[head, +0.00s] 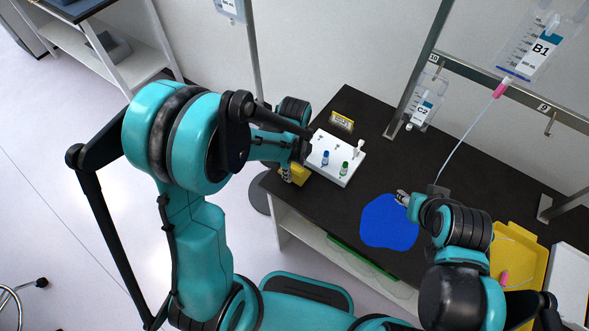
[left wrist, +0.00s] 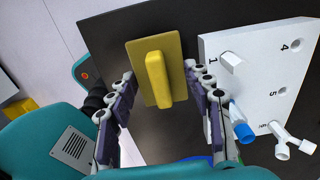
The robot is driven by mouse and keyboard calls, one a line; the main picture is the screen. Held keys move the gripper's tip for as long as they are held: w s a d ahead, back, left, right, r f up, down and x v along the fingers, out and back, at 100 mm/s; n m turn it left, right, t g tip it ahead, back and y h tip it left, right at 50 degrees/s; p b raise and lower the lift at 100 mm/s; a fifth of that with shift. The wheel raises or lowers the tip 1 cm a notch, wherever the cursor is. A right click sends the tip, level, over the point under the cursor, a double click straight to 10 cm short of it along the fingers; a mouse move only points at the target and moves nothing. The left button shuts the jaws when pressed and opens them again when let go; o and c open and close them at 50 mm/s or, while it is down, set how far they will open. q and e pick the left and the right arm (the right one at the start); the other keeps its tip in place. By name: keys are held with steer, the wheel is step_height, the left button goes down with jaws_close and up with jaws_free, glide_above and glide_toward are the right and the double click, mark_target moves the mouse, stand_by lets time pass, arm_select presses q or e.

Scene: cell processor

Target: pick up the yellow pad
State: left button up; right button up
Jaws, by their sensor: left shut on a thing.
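The yellow pad (left wrist: 158,70) is a flat plate with a raised bar handle along its middle. In the left wrist view it lies between the fingers of my left gripper (left wrist: 159,78), which is shut on it. In the head view the yellow pad (head: 299,173) shows as a small piece at the table's left edge, partly hidden by my left gripper (head: 291,168). My right gripper (head: 403,198) is over the blue patch on the table; its fingers are too small to tell whether they are open.
A white rack (head: 332,166) with blue- and green-capped tubes stands close to the right of the pad. A blue flat patch (head: 385,232) lies mid-table, a yellow tray (head: 530,246) at the right. Bags hang from a metal frame (head: 475,78) behind.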

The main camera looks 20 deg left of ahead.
arm_select(q)
step_height(320, 180, up, 2)
steer(key=shift+r, duration=0.25)
steer(key=s+d+r+p, duration=0.1)
steer(key=d+r+p, duration=0.1)
steer(key=d+r, duration=0.4)
steer(key=d, duration=0.5)
steer(key=shift+d+r, duration=0.2)
steer(key=shift+d, duration=0.1)
steer(key=shift+o, duration=0.4)
steer(key=shift+s, duration=0.1)
